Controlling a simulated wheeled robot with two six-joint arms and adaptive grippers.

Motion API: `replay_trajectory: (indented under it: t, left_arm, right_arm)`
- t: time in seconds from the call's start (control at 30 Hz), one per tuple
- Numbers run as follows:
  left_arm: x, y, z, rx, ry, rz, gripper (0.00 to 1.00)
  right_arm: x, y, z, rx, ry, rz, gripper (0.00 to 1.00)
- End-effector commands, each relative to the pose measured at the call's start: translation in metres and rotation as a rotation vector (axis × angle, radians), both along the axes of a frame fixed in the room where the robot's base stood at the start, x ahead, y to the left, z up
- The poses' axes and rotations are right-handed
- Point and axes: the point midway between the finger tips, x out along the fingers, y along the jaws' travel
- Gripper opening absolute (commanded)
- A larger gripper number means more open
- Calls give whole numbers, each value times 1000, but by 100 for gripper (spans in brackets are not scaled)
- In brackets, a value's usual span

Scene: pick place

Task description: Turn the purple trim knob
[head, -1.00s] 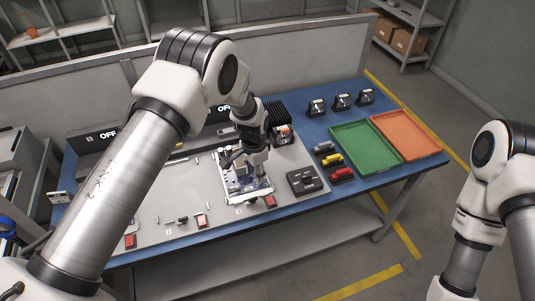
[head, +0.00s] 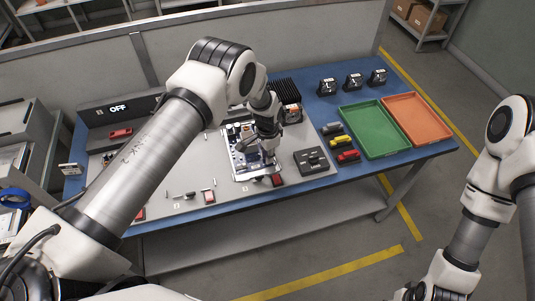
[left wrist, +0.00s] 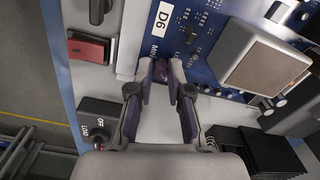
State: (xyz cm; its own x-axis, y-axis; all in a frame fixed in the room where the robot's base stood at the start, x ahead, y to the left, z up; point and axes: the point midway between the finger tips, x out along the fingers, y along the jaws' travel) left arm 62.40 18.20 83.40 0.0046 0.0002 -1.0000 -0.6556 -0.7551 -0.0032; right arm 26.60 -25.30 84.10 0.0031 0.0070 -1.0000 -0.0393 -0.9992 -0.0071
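A blue circuit board (head: 240,160) on a pale carrier lies on the grey work panel. My left gripper (head: 264,153) points down over its right front part in the head view. A gap shows between the fingers. A small dark purplish patch shows between the tips; I cannot tell whether it is the purple trim knob or whether the fingers touch it. My right gripper is out of view.
A black box with LOAD and OFF markings (left wrist: 98,118) and a red block (left wrist: 88,48) are close to the left fingers. Black fins (left wrist: 262,150) stand nearby. Green (head: 372,132) and orange (head: 414,118) trays sit on the table's right side.

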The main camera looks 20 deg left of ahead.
Motion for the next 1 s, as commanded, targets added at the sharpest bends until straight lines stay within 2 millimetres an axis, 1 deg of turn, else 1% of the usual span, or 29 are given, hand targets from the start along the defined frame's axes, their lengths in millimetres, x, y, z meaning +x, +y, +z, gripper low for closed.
replay_trajectory:
  t: [0.4, 0.57, 0.77, 1.0]
  left_arm:
    - [0, 0, -1, -1, 1, 1, 0]
    - [0, 0, -1, -1, -1, 17, 0]
    - [1, -1, -3, -1, -2, 88, 0]
    - [1, -1, -5, -2, -3, 256, 0]
  right_arm:
    - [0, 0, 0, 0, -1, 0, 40]
    - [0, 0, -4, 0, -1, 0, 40]
    - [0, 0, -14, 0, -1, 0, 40]
    - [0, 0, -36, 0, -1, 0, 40]
